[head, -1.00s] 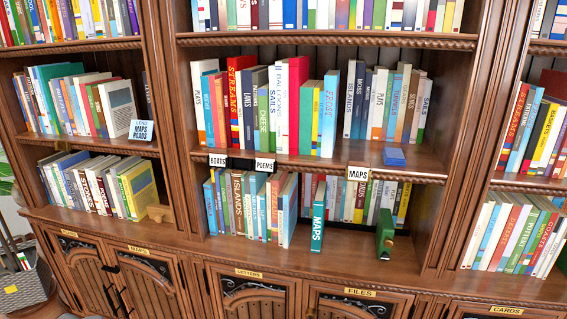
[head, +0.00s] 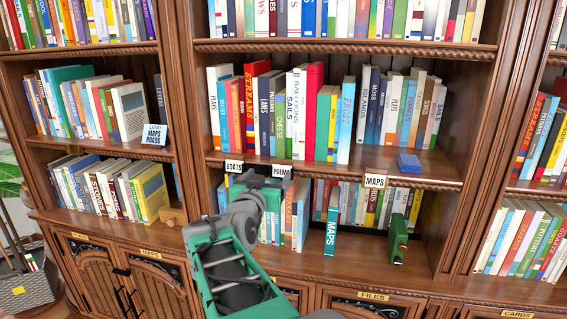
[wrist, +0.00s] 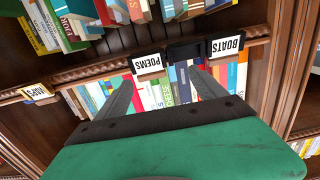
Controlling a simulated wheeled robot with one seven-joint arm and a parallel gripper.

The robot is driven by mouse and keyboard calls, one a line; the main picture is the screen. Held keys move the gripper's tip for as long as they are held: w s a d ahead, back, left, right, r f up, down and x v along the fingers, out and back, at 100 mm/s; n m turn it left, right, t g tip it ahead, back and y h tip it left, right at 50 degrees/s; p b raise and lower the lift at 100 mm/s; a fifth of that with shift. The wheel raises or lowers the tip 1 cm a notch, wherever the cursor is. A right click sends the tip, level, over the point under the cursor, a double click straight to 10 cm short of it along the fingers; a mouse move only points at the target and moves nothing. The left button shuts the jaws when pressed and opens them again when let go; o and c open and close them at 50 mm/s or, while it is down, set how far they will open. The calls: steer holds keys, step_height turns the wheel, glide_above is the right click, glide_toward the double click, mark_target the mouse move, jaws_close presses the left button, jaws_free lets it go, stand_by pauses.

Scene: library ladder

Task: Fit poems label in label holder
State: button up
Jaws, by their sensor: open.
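The white POEMS label (head: 281,172) is upright at the front edge of the middle shelf, right of the white BOATS label (head: 233,166). In the wrist view, which is upside down, the POEMS label (wrist: 148,63) shows beyond and between my fingers, apparently not touched. A dark, empty-looking label holder (wrist: 185,52) sits between it and the BOATS label (wrist: 228,46). My gripper (wrist: 163,88) is open and empty, with its fingers pointing at the shelf edge. In the head view my gripper (head: 262,184) and arm cover the holder.
A MAPS label (head: 376,181) is farther right on the same edge. A blue block (head: 409,163) lies on that shelf. Below, a teal MAPS book (head: 331,230) and a green object (head: 397,238) stand near the front. Rows of books fill the shelves behind.

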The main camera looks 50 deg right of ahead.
mark_target(282, 161)
steer(key=shift+h, duration=0.4)
steer(key=d+p, duration=0.1)
steer(key=d, duration=0.1)
steer(key=d+r+p, duration=0.1)
steer(key=d, duration=0.2)
steer(key=w+d+p, duration=0.1)
steer(key=d, duration=0.2)
steer(key=shift+w+r, duration=0.1)
steer(key=shift+r, duration=0.25)
steer(key=shift+w+d+f, duration=0.1)
steer(key=shift+w+d, duration=0.1)
steer(key=shift+d, duration=0.05)
steer(key=shift+a, duration=0.1)
steer(key=shift+c, duration=0.6)
steer(key=c, duration=1.3)
